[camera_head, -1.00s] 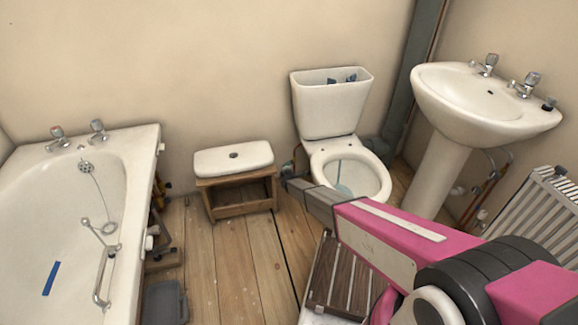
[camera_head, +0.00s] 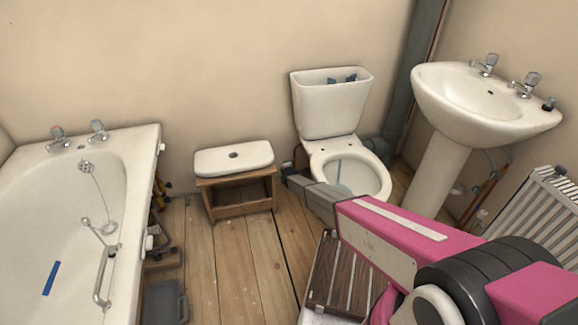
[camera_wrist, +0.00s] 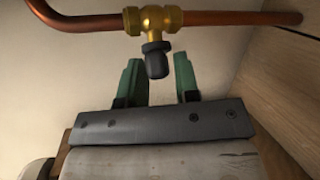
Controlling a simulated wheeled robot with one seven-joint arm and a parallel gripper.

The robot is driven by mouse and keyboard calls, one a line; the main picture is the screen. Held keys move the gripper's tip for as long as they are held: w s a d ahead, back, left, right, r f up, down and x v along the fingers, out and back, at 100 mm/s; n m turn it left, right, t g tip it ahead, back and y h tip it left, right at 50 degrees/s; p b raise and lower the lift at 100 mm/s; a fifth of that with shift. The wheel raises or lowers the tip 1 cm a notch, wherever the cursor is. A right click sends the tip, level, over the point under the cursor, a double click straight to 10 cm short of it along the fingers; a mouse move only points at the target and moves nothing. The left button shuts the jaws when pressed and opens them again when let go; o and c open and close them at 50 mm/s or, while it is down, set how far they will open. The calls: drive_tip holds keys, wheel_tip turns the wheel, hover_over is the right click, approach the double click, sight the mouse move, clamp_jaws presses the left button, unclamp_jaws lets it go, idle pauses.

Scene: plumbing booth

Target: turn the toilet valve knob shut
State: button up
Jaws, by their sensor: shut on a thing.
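The valve knob (camera_wrist: 155,62) is a small dark grey cap under a brass valve body (camera_wrist: 153,20) in the wrist view. The brass body sits on a copper pipe (camera_wrist: 230,18) along the wall. My gripper (camera_wrist: 159,76) has green fingers, one on each side of the knob, and is shut on it. In the head view my gripper (camera_head: 289,171) reaches to the left side of the white toilet (camera_head: 330,108), low near the wall. The knob itself is too small or hidden to make out there.
The bathtub (camera_head: 140,185) is at the far left. A pedestal sink (camera_head: 450,105) and a radiator (camera_head: 545,210) are at the right. Bare floorboards lie between bathtub and toilet.

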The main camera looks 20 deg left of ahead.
drive_tip(key=shift+f+m+t+y, duration=0.1)
drive_tip(key=shift+m+t+y, duration=0.5)
drive_tip(key=shift+m+t, duration=0.75)
drive_tip(key=o, duration=0.7)
drive_tip(key=shift+s, duration=0.1)
drive_tip(key=v, duration=1)
drive_tip(key=shift+s+d, duration=0.2)
drive_tip(key=shift+s, duration=0.1)
